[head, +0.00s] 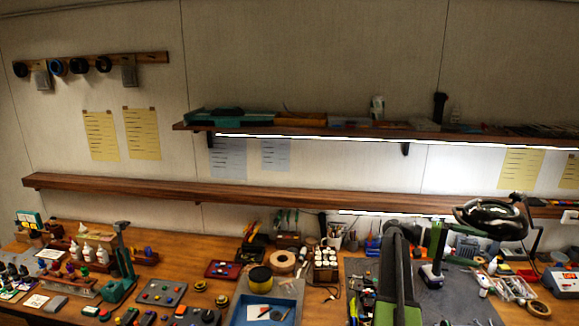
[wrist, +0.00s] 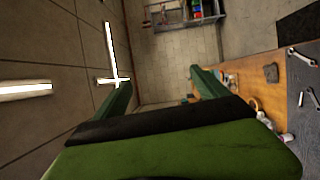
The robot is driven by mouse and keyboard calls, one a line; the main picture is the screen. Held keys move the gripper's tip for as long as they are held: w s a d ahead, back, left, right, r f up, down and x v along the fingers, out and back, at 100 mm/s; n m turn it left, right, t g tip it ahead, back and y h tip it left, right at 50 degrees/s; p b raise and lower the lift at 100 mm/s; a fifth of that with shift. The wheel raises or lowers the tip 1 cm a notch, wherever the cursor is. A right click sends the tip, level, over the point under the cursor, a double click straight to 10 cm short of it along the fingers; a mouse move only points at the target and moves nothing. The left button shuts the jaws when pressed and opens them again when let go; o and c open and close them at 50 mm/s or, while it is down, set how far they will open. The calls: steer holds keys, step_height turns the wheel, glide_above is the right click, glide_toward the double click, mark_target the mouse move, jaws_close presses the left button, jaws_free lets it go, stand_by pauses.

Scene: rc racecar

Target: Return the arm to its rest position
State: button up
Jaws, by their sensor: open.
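My gripper (wrist: 160,92) shows in the wrist view as two green fingers spread wide apart, with nothing between them. Past the fingers are a tiled floor and a far wall, so the gripper is raised and held clear of the bench. My green and dark arm (head: 398,275) stands up at the lower right of the middle in the head view.
The wooden bench (head: 215,250) is crowded with small parts, bottles and tools. A blue tray (head: 236,315) lies left of the arm. A magnifier lamp (head: 492,217) stands at right. A long shelf (head: 260,192) runs behind. Wrenches (wrist: 302,57) lie on a dark mat in the wrist view.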

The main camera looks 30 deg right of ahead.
steer(key=w+a+f+n+t+y, duration=0.15)
steer(key=w+a+f+t, duration=0.35)
steer(key=a, duration=0.6)
steer(key=w+a+f+n+t+y, duration=0.1)
steer(key=w+a+f+n+t, duration=0.2)
steer(key=w+a+f, duration=0.65)
steer(key=w+a+f+n+t+y, duration=0.15)
steer(key=a+f+t, duration=0.3)
steer(key=a, duration=0.95)
steer(key=a+f+n+t+y, duration=0.1)
steer(key=a+f+n+y, duration=0.15)
steer(key=a, duration=1.25)
steer(key=a+f+n+t+y, duration=0.2)
steer(key=a+f+y, duration=0.15)
steer(key=a, duration=1.15)
step_height(320, 180, down, 28)
steer(key=b, duration=2.9)
steer(key=shift+w+a, duration=0.35)
steer(key=shift+w, duration=0.05)
steer(key=shift+g, duration=0.25)
